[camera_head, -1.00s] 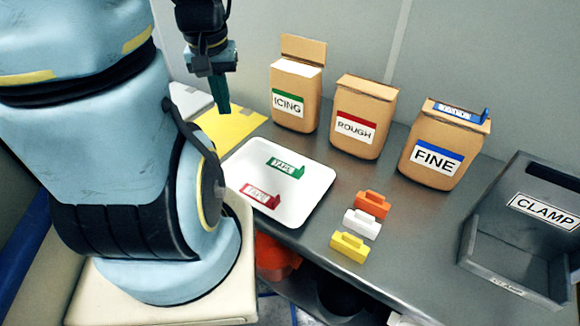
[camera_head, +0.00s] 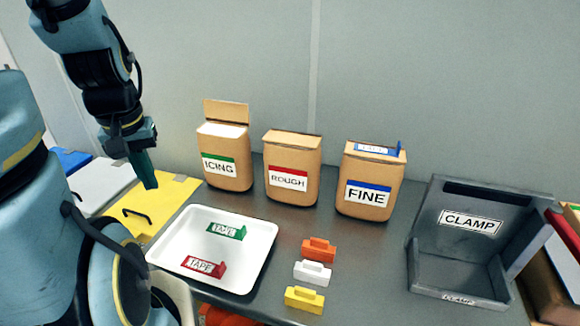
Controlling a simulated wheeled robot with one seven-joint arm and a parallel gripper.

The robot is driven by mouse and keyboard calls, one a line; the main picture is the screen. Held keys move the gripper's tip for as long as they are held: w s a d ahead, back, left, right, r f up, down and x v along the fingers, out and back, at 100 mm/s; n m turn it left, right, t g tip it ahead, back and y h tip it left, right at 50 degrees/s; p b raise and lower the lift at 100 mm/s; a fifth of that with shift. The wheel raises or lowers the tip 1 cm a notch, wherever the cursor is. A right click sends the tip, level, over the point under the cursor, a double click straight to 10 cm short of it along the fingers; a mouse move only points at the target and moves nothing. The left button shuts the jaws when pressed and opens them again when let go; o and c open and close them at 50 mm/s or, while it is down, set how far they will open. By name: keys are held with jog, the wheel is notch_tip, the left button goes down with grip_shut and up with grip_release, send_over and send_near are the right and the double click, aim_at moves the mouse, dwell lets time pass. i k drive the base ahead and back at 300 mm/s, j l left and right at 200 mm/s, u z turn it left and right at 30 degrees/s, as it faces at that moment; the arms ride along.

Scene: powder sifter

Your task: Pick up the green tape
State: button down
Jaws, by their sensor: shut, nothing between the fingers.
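The green tape (camera_head: 227,231), a small strip with a "TAPE" label and a raised end at its right, lies in the back part of the white tray (camera_head: 254,262). The red tape (camera_head: 204,266) lies in the same tray, nearer the front. The blue tape (camera_head: 376,150) lies on top of the bag labelled FINE. My gripper (camera_head: 149,180) is shut and empty. It points down at the left, above the yellow panel, and in the picture stands left of the tray and above it, apart from the green tape.
Bags labelled ICING (camera_head: 227,157), ROUGH (camera_head: 291,168) and FINE (camera_head: 368,183) stand behind the tray. Orange (camera_head: 318,250), white (camera_head: 312,272) and yellow (camera_head: 304,298) clips lie to its right. A grey CLAMP box (camera_head: 465,245) stands at the right. A yellow panel (camera_head: 160,203) with a handle lies left.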

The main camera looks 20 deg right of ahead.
aim_at(226, 228)
jog(key=k+j+u, duration=0.1)
jog(key=k+u, duration=0.3)
jog(key=k+j+u, duration=0.25)
jog(key=k+u, duration=0.15)
jog(key=k+j+u, duration=0.4)
jog(key=i+l, duration=0.05)
jog(key=l, duration=0.05)
